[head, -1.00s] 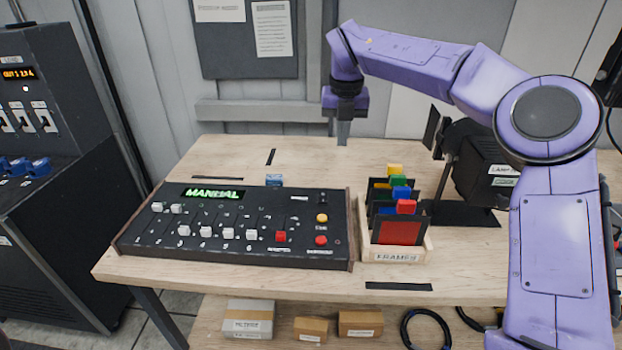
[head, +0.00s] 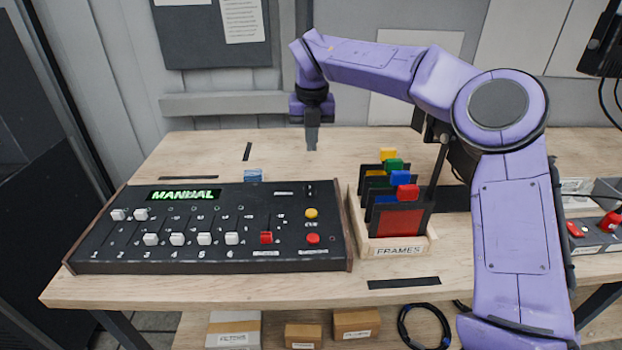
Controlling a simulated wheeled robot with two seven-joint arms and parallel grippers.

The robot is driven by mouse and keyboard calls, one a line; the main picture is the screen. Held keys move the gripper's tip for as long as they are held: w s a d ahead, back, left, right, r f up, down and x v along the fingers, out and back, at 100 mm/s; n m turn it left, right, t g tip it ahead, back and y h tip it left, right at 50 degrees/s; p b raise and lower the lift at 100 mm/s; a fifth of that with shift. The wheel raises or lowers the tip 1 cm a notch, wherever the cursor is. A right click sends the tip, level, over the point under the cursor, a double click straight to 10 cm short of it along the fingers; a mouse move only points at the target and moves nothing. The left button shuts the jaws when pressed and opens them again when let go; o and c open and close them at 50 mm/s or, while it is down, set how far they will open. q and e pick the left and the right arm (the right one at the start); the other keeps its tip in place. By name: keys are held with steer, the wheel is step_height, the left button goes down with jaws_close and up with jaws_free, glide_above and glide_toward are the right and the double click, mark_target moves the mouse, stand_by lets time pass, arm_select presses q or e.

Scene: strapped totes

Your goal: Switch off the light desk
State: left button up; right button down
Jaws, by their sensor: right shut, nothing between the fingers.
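The light desk (head: 190,262) is a black sloped console with wooden side cheeks, on the left of the table. Its green display (head: 184,195) is lit and reads MANUAL. White faders stand along it; the two leftmost sit higher than the others. A red fader (head: 266,238) sits low, with a yellow button (head: 311,213) and a red button (head: 313,239) to its right. A small black switch (head: 309,190) is near its top right corner. My right gripper (head: 312,143) points down behind the desk's right end, shut and empty, apart from the desk. My left gripper is not in view.
A wooden FRAMES box (head: 398,245) with coloured-tab frames stands right of the desk. A small blue object (head: 253,175) lies behind the desk. A device with red parts (head: 609,222) is at the far right. The table behind the desk is mostly clear.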

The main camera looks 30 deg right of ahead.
mark_target(311, 187)
steer(key=f, duration=0.4)
steer(key=w+f+p, duration=0.1)
steer(key=f, duration=0.3)
steer(key=f+p, duration=0.1)
steer(key=f, duration=0.3)
steer(key=shift+w+d+f, duration=0.15)
steer(key=shift+d+f, duration=0.05)
steer(key=shift+d, duration=0.2)
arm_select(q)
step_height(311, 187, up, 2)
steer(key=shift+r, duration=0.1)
